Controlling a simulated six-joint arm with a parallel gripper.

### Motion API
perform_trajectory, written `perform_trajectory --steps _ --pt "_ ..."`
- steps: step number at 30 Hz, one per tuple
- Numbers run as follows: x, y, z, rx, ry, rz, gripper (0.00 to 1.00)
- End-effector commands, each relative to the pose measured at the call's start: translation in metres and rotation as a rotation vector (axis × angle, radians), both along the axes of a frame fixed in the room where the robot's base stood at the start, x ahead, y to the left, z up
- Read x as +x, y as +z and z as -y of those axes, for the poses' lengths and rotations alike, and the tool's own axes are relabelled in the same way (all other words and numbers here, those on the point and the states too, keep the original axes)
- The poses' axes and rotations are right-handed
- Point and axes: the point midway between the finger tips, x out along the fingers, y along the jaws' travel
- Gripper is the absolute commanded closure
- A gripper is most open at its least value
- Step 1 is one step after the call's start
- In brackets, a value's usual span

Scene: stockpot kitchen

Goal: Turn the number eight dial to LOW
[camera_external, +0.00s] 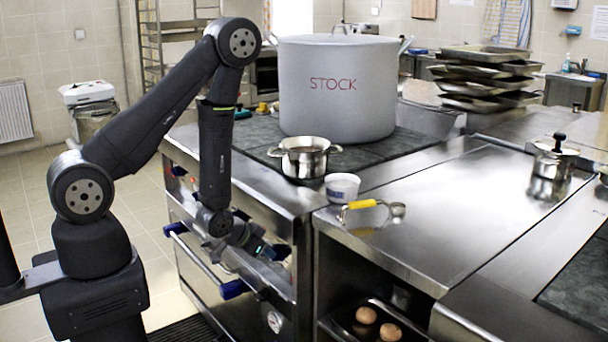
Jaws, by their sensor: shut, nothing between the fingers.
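My gripper (277,252) is shut and empty. It is low at the front panel of the steel stove (285,208), near the panel's right end. The number eight dial cannot be made out; my gripper and wrist cover much of that part of the panel. I cannot tell whether my fingertips touch a dial. No dial numbers or LOW mark are readable from here.
A large STOCK pot (338,95) and a small steel pot (304,160) stand on the stove. An oven handle with blue ends (233,289) juts out below my wrist.

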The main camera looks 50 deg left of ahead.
Motion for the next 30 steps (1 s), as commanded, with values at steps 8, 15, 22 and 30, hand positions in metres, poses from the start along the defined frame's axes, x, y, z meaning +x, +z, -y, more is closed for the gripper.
perform_trajectory --steps 8,15,22,30 --pt "0.0 -0.002 0.0 0.0 0.0 0.0 1.0" --pt "0.0 -0.006 0.001 0.001 -0.001 -0.001 1.0" --pt "0.0 -0.017 0.006 0.001 -0.001 0.001 1.0" --pt "0.0 -0.016 0.006 0.0 0.0 0.001 1.0"
